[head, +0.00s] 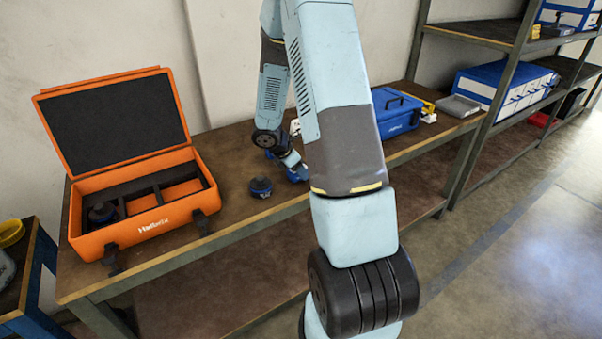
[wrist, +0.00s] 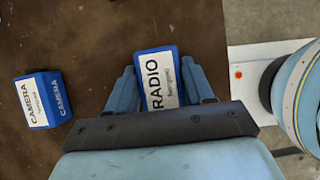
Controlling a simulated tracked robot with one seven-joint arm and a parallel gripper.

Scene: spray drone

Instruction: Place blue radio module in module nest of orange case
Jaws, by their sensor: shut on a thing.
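The orange case (head: 150,222) stands open at the left of the bench in the head view. Dark dividers split its inside into compartments; the left one holds a dark blue round-topped item (head: 102,212), and the others look empty. My gripper (wrist: 157,88) is shut on the blue radio module (wrist: 172,56), whose white label reads RADIO in the wrist view. In the head view my gripper (head: 297,172) is low over the bench, right of the case and partly hidden by my arm. I cannot tell whether the module touches the bench.
A blue camera module (wrist: 62,98) lies left of my gripper in the wrist view. A dark blue item (head: 260,187) sits between case and gripper. A blue toolbox (head: 396,112) and grey tray (head: 457,106) stand further right. Bench near the case's right side is clear.

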